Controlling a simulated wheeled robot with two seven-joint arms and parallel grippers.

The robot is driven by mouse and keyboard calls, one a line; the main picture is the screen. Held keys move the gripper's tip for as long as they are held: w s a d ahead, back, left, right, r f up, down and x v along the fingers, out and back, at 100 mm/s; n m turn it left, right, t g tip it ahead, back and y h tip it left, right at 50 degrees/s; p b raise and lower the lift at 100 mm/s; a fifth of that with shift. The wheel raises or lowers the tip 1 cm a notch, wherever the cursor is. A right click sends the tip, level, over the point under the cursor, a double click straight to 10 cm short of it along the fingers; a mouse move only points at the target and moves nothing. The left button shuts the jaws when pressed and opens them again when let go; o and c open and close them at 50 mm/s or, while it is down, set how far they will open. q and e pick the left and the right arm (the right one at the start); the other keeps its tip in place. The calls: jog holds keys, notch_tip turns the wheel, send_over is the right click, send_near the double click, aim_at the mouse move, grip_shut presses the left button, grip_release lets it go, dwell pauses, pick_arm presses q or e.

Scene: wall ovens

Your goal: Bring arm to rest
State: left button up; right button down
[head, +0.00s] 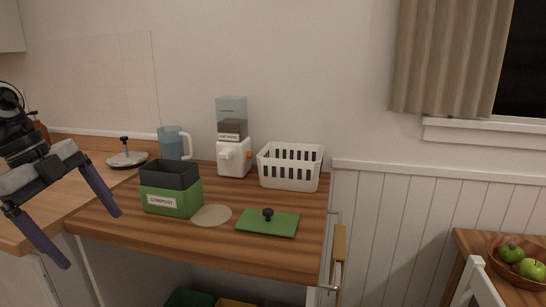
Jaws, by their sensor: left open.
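My left gripper (95,240) comes in from the left edge in the head view. Its two dark purple fingers are spread wide apart with nothing between them. It hangs in the picture to the left of the green compost box (182,204), in front of the counter's left end. The compost box stands without a lid on the wooden counter (200,239). My right gripper is not in view.
A green lid (268,223) with a dark knob lies flat, beside a round pale mat (212,215). Behind stand a blue pitcher (171,145), a white dispenser (233,159) and a white basket (290,181). A fruit bowl (509,270) is at lower right.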

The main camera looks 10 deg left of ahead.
pick_arm(q)
jog(key=s+d+f+n+t+h, duration=0.1)
jog(key=s+d+f+n+t, duration=0.3)
jog(key=f, duration=1.1)
jog(key=s+a+f+n+t+h, duration=0.1)
jog(key=f+n+t, duration=0.55)
jog(key=f, duration=0.85)
jog(key=s+d+f+n+g+y, duration=0.1)
jog(key=s+d+f+n, duration=0.1)
jog(key=s+d+f, duration=0.2)
jog(key=s+d+f+n+g+y, duration=0.1)
jog(key=s+d+f, duration=0.3)
jog(key=d, duration=0.6)
jog(key=s+d+f+n+g+y, duration=0.1)
jog(key=s+d+f+n, duration=0.3)
jog(key=d, duration=0.3)
jog(key=shift+s+d+f+g, duration=0.35)
jog(key=shift+s+f, duration=0.05)
jog(key=shift+f, duration=0.15)
